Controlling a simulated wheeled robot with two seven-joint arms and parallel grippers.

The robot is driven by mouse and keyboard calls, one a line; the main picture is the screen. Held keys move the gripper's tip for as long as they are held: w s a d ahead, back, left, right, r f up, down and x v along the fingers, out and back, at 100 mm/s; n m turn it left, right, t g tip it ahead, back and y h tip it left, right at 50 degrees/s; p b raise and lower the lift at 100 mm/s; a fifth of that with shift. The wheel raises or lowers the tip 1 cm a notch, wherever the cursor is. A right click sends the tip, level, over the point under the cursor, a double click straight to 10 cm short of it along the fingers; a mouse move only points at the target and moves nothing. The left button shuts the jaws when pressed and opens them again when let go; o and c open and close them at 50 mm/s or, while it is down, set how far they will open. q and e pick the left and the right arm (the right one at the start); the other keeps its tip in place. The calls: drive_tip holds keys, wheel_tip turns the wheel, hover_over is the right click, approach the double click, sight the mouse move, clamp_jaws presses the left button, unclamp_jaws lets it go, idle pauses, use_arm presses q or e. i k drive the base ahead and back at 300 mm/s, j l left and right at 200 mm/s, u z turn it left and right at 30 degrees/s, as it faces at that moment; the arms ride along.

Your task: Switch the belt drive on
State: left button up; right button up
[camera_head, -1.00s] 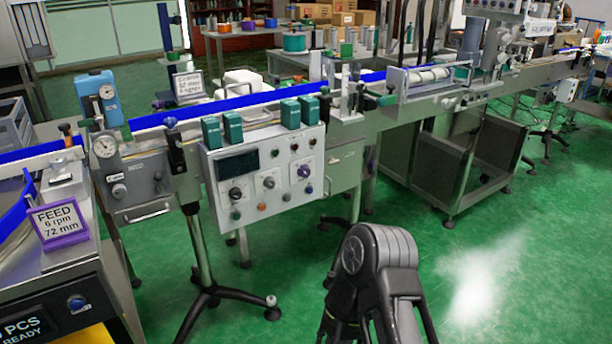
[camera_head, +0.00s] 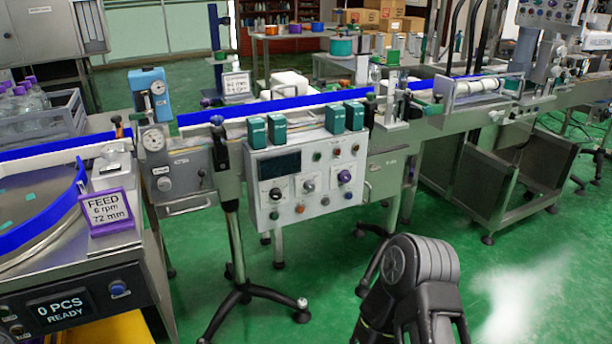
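A grey control panel (camera_head: 327,203) hangs on the front of the conveyor, left of the picture's middle. It has a dark display (camera_head: 279,165), several knobs on white plates and several small coloured buttons. Which control belongs to the belt drive is too small to read. The conveyor (camera_head: 290,108) with its blue guide rails runs across behind the panel. One of my arms (camera_head: 418,285) comes in at the bottom, right of the middle, in front of the panel and apart from it. Neither of my grippers is in view.
At the left stands a feed table with a round blue-rimmed turntable (camera_head: 38,215), a purple-framed sign (camera_head: 108,211) reading "FEED 6 rpm 72 mm" and a display (camera_head: 62,310) reading "0 PCS READY". A black tripod foot (camera_head: 250,293) stands below the panel. Green floor is clear in front.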

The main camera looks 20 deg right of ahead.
sight(346, 177)
drive_tip(key=l+z, duration=0.15)
drive_tip(key=l, duration=0.3)
drive_tip(key=i+l+z, duration=0.2)
drive_tip(key=l, duration=0.25)
drive_tip(key=i+l+z, duration=0.15)
drive_tip(key=l, duration=0.3)
drive_tip(key=i+l+z, duration=0.2)
drive_tip(key=l, duration=0.2)
drive_tip(key=i+l+z, duration=0.15)
drive_tip(key=l, duration=0.25)
drive_tip(key=i+l+z, duration=0.15)
drive_tip(key=l, duration=0.25)
